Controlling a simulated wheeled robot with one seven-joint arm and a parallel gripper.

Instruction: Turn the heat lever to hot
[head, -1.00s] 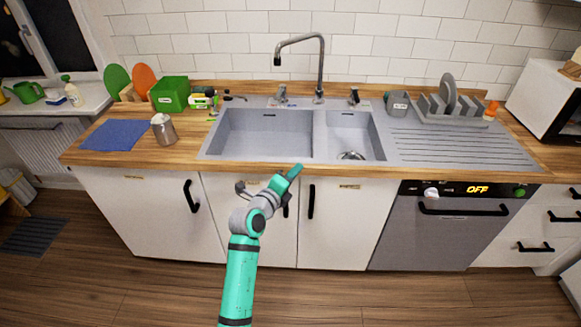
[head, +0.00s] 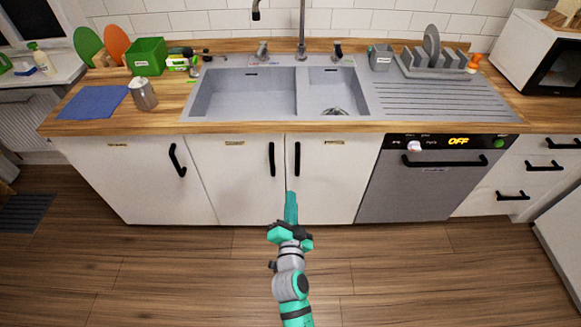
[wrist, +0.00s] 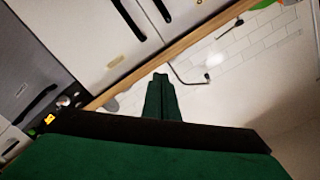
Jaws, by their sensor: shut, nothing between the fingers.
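My gripper (head: 291,195) is shut and empty, in front of the lower cabinet doors and well below the levers. In the wrist view my shut fingers (wrist: 160,98) point toward the counter edge, and no lever can be made out clearly.
The sink basins (head: 245,95) and the wooden counter edge (head: 240,127) lie beyond my gripper. Black door handles (head: 297,160) stick out close by. A dishwasher (head: 420,180) stands to the right. A metal pitcher (head: 143,95) stands on the left counter. The floor (head: 180,270) in front is clear.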

